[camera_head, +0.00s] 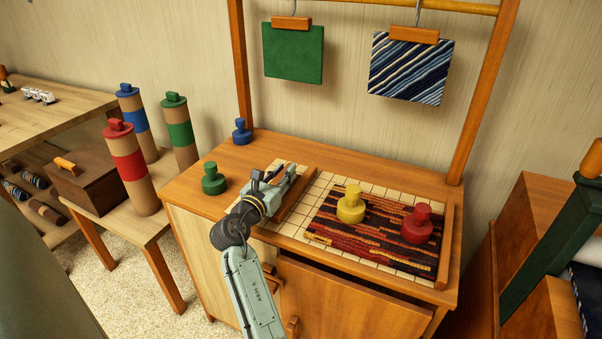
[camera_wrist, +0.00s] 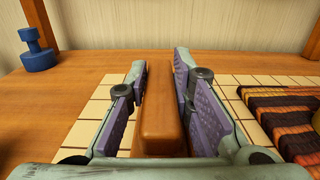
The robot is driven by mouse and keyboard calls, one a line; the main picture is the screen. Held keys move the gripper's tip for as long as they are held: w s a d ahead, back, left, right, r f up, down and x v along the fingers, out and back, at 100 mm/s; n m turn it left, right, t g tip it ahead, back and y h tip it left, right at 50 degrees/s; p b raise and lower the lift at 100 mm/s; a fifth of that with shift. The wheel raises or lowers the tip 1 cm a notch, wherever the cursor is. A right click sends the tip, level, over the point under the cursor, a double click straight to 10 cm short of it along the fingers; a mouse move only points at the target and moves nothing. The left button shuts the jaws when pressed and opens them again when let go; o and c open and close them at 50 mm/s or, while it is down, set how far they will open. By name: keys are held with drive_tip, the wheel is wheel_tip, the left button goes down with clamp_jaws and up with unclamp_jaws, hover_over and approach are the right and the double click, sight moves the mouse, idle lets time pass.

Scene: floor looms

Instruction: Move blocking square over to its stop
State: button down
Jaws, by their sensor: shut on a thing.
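My gripper (camera_head: 277,180) is over the left part of the gridded board (camera_head: 318,192) on the wooden cabinet. Its purple-padded fingers (camera_wrist: 158,95) are shut on an upright wooden bar (camera_wrist: 159,120), probably the blocking square. In the head view this bar (camera_head: 298,194) stands across the pale grid, left of the striped woven piece (camera_head: 370,236) and apart from it. Another wooden bar (camera_head: 445,240) runs along the board's right edge; I cannot tell if it is the stop. My gripper and arm hide the board's left end.
A yellow knobbed weight (camera_head: 351,204) and a red one (camera_head: 417,225) stand on the weave. A green weight (camera_head: 213,179) and a blue one (camera_head: 241,132) stand on the cabinet's left side. Wooden posts rise behind, with a green cloth (camera_head: 293,54) and a striped cloth (camera_head: 410,68) hanging.

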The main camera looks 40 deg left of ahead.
drive_tip(key=a, duration=0.2)
drive_tip(key=s+a, duration=0.1)
drive_tip(key=a, duration=0.2)
drive_tip(key=s+a+p, duration=0.1)
drive_tip(key=a, duration=0.2)
drive_tip(key=shift+a, duration=0.2)
drive_tip(key=shift+s, duration=0.1)
drive_tip(key=c, duration=1.4)
unclamp_jaws()
drive_tip(key=shift+a, duration=0.15)
drive_tip(key=shift+c, duration=0.2)
drive_tip(key=shift+o, duration=0.2)
drive_tip(key=shift+s+d, duration=0.2)
drive_tip(key=shift+s, duration=0.05)
drive_tip(key=v, duration=1.1)
drive_tip(key=shift+s+d, duration=0.15)
drive_tip(key=shift+s, duration=0.05)
